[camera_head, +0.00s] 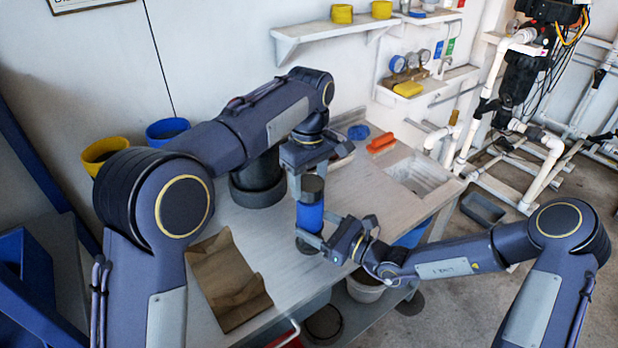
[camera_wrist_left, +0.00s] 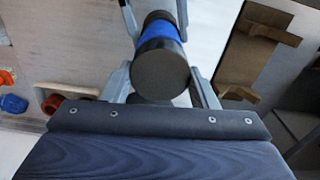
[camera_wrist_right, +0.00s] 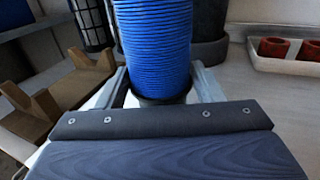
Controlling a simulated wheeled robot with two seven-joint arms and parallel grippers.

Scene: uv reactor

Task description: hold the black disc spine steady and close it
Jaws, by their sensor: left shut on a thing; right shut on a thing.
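The disc spine (camera_head: 310,216) is a blue ribbed stack of discs with a black cap on top and a black base below. It stands upright between my two grippers. My left gripper (camera_head: 311,187) is shut on its black top cap; the left wrist view shows the round cap (camera_wrist_left: 160,72) between the fingers. My right gripper (camera_head: 309,242) is shut on its lower end from the right. In the right wrist view the blue discs (camera_wrist_right: 153,45) rise above the black base (camera_wrist_right: 163,98), which sits between the fingers. Whether the spine is fully closed cannot be told.
The pale workbench (camera_head: 270,245) lies beneath. A black cylindrical housing (camera_head: 257,182) stands behind my left gripper. A brown holder (camera_head: 228,280) lies at the front left. An orange-red item (camera_head: 381,142) and a sink (camera_head: 420,174) are at the right.

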